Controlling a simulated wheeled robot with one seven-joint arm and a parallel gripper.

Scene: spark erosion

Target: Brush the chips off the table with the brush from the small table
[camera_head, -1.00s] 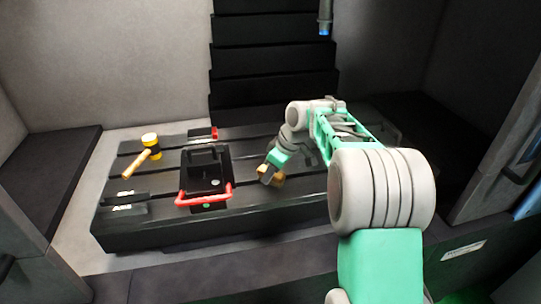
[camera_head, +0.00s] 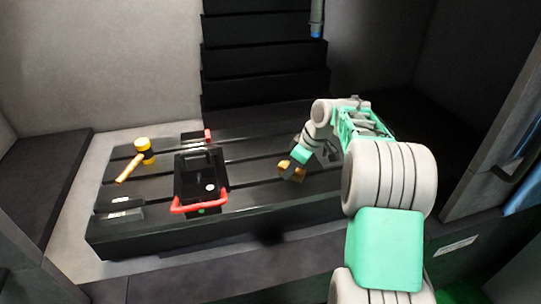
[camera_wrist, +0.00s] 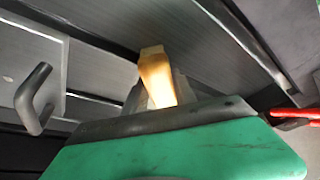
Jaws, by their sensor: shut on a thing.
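My gripper (camera_head: 291,171) is shut on the brush (camera_head: 299,171), which shows as a small tan wooden block at the jaws. In the wrist view the brush (camera_wrist: 156,76) sticks out beyond my gripper; its bristles are hidden. My gripper is over the right half of the dark slotted table (camera_head: 240,206), to the right of the black fixture with the red handle. I cannot tell whether the brush touches the table top. No chips can be made out on the table in these views.
A black fixture with a red handle (camera_head: 200,204) stands on the table. A nozzle (camera_head: 316,19) hangs above, before black bellows (camera_head: 265,55). Walls close in both sides.

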